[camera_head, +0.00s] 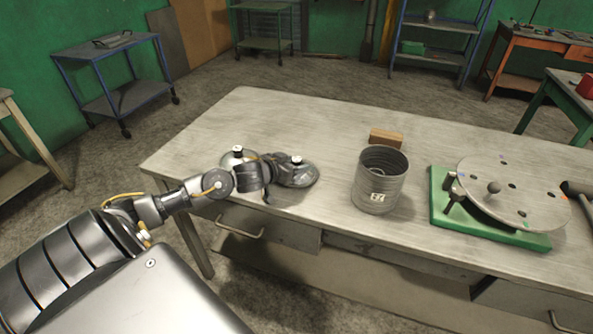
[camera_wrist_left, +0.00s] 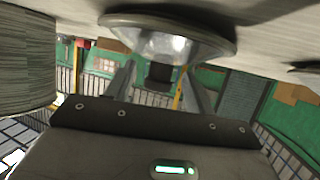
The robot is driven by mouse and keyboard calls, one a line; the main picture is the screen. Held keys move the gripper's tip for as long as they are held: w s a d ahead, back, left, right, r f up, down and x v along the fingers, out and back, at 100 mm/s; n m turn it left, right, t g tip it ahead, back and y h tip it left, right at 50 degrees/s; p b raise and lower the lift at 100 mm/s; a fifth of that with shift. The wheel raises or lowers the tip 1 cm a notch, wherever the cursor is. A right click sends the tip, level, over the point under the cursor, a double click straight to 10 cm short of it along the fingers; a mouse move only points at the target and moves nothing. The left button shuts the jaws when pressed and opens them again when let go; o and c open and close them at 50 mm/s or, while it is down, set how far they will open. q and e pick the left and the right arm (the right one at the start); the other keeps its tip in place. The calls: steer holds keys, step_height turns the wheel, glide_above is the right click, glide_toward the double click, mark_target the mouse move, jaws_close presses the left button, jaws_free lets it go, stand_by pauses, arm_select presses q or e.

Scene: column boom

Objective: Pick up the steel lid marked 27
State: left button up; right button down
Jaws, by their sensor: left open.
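A steel lid (camera_head: 308,178) with a light-topped knob lies on the workbench, partly hidden behind my left gripper (camera_head: 281,170). A second knobbed lid (camera_head: 236,160) lies to its left, partly behind my wrist. I cannot read a number on either lid. In the left wrist view, which looks upside down, the nearer lid (camera_wrist_left: 170,40) shows a dark knob between the open fingers of my left gripper (camera_wrist_left: 160,78). I cannot tell if they touch the knob. A ribbed steel canister (camera_head: 378,185) marked 27 stands open to the right. My right gripper is not in view.
The workbench (camera_head: 260,115) is clear behind the lids. A wooden block (camera_head: 386,139) lies behind the canister. A green base (camera_head: 480,228) with a round steel disc (camera_head: 515,185) sits at the right. The canister also shows at left in the wrist view (camera_wrist_left: 25,60).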

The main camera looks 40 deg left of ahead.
arm_select(q)
steer(key=shift+x, duration=0.8)
steer(key=shift+c, duration=0.3)
jaws_close()
steer(key=shift+r, duration=0.1)
